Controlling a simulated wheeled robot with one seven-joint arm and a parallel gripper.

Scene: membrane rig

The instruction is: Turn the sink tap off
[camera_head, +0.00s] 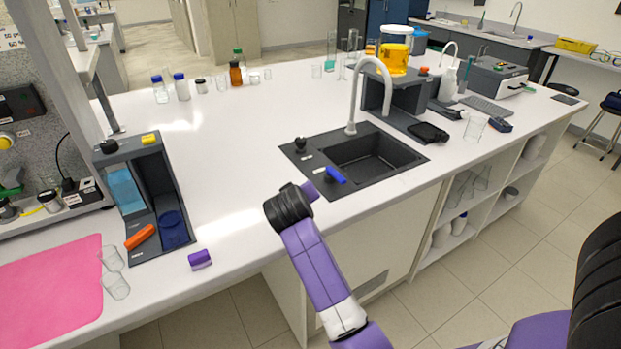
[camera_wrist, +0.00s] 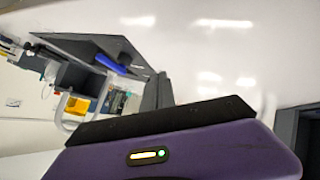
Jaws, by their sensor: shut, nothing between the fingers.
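The black sink (camera_head: 370,158) is set into the white counter, with a tall white curved tap (camera_head: 353,105) at its back edge. A blue lever (camera_head: 336,175) sits on the rim near the sink's front left corner; it also shows in the wrist view (camera_wrist: 112,64). A black knob (camera_head: 300,144) stands on the rim's left side. I cannot make out any water stream. My gripper (camera_head: 309,190) is shut and empty, just left and in front of the blue lever, apparently apart from it. My wrist hides the sink's nearest left edge; the fingertips are unclear in the wrist view.
A dark rack (camera_head: 148,200) with an orange item stands to the left, near a purple block (camera_head: 200,259) by the counter edge. A dark stand (camera_head: 392,95) with a yellow tub is behind the sink.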

